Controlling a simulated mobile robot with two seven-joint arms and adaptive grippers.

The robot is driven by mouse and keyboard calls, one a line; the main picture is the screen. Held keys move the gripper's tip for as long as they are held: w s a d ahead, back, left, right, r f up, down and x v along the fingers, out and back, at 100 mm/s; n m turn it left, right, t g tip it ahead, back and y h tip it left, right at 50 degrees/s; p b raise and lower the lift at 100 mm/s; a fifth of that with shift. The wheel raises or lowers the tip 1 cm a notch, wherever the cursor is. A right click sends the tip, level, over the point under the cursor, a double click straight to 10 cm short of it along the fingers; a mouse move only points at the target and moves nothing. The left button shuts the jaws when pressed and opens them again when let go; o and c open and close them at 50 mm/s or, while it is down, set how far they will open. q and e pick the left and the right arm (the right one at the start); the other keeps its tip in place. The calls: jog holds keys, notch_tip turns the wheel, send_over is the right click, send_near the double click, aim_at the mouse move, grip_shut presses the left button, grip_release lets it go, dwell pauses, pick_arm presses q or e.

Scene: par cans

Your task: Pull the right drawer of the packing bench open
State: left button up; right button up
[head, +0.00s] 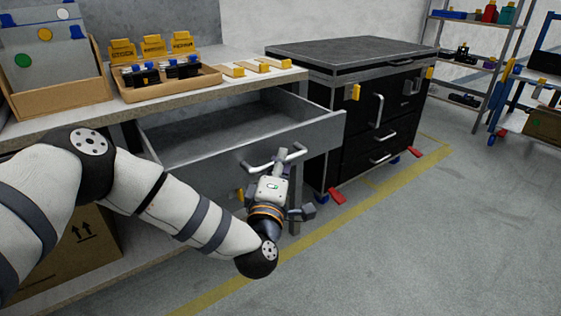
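The packing bench (240,82) stands at the left with a pale worktop. Its grey drawer (325,130) under the right part of the worktop is pulled well out, and its inside looks empty. A pale bar handle (295,153) is on the drawer's front. My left gripper (277,166) is at the middle of this handle, reaching it from the front and below. The gripper's own body hides its fingertips, so I cannot tell whether they are closed around the bar. My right gripper is not in view.
A black tool cabinet (345,125) on castors with red pedals stands right of the bench. A box of small goods (170,85) and a box of panels (60,95) sit on the worktop. A carton (85,235) is below. The floor (400,250) at front right is clear.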

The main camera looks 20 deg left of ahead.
pick_arm(q)
jog(key=shift+o, duration=0.5)
jog(key=s+d+f, duration=0.1)
jog(key=s, duration=1.1)
jog(key=shift+d+f, duration=0.15)
jog(key=shift+f, duration=0.2)
jog(key=shift+w, duration=0.1)
